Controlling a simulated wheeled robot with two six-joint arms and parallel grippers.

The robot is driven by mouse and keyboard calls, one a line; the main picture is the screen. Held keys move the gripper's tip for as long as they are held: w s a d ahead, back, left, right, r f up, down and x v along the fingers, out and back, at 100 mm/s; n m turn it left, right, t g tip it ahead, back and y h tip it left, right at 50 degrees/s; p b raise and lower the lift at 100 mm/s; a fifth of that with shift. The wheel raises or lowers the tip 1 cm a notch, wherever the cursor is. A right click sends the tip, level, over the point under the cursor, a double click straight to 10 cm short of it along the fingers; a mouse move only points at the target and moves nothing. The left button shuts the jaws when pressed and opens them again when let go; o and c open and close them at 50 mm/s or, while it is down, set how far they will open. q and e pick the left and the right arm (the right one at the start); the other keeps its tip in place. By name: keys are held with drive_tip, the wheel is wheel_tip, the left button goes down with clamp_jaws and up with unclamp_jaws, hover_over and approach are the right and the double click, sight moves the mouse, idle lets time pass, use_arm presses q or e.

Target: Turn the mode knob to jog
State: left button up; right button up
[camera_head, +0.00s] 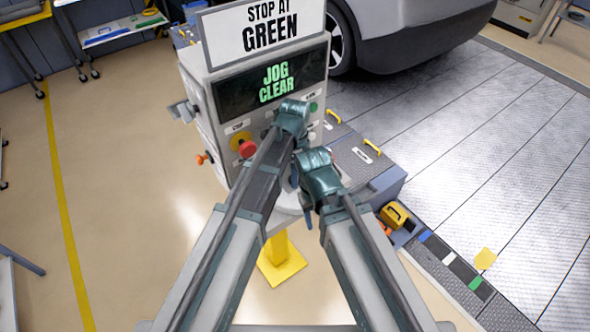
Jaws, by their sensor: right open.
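The control console (223,150) stands ahead of me with a dark display (270,85) that reads "JOG CLEAR" in green. I cannot make out the mode knob; my arms and wrists cover the middle of the panel. My right gripper (304,164) is at the panel's lower middle, open, with its fingers mostly hidden by its wrist. My left wrist is just above it, in front of the panel below the display; its fingers are hidden. I cannot tell whether either gripper touches a control.
A red stop button (247,149) on a yellow base is left of my wrists, and a green button (313,107) is at the right. A "STOP AT GREEN" sign (268,30) tops the console. A car (410,30) stands behind. A yellow-handled box (396,215) sits at right.

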wheel_tip(320, 180, up, 13)
drive_tip(key=p, duration=1.2)
drive_tip(key=shift+s+f, duration=0.1)
drive_tip(key=shift+s, duration=0.05)
